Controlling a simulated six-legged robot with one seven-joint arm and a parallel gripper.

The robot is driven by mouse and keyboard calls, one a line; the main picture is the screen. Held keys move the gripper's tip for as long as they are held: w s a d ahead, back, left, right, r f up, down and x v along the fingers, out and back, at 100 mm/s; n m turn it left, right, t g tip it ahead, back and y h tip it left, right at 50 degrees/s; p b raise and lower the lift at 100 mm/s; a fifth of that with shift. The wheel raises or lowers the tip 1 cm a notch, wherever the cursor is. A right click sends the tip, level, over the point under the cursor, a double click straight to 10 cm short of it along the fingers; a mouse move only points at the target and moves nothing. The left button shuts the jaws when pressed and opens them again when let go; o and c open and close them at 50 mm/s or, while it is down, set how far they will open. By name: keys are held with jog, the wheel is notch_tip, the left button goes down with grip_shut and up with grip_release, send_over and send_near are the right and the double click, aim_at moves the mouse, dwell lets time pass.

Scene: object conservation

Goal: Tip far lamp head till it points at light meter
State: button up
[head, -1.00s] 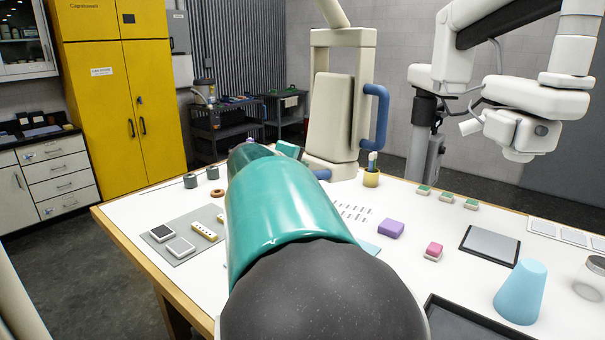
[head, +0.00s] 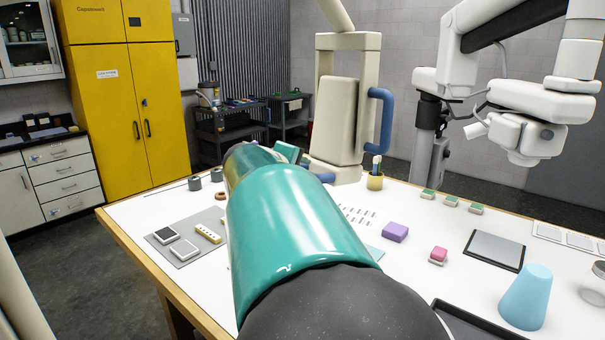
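No lamp head or light meter can be named for certain. A beige frame holding a tilted beige panel (head: 337,118) with a blue side handle (head: 384,118) stands at the table's back edge. A white jointed arm with a bulky white head (head: 525,133) hangs at the right, beyond the table. My own teal and black arm fills the middle of the head view and reaches toward the back of the table, left of the beige frame. It hides my gripper, so its fingers and any contact cannot be seen.
A white table (head: 330,262) bears a purple block (head: 395,232), a pink block (head: 439,254), a light-blue cone (head: 526,298), a dark-framed grey pad (head: 494,250) and a grey mat (head: 184,256) with small devices. A yellow pot (head: 375,181) stands near the frame's foot.

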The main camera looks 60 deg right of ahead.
jog(key=v, duration=1.1)
jog(key=shift+a, duration=0.2)
jog(key=shift+w+r, duration=0.1)
jog(key=s+a+f+t+y, duration=0.1)
jog(key=a+f+y, duration=0.3)
jog(key=a+f, duration=0.3)
jog(key=s+a+f+t+y, duration=0.1)
jog(key=a+f+y, duration=0.3)
jog(key=a, duration=1.2)
jog(key=s+a+f+n+t+y, duration=0.1)
jog(key=a+f+t+y, duration=0.1)
jog(key=a+f+y, duration=0.3)
jog(key=a+f, duration=0.4)
jog(key=a, duration=0.3)
jog(key=shift+a+f+t, duration=0.3)
jog(key=shift+f, duration=0.1)
jog(key=shift+c, duration=0.7)
jog(key=shift+d, duration=0.25)
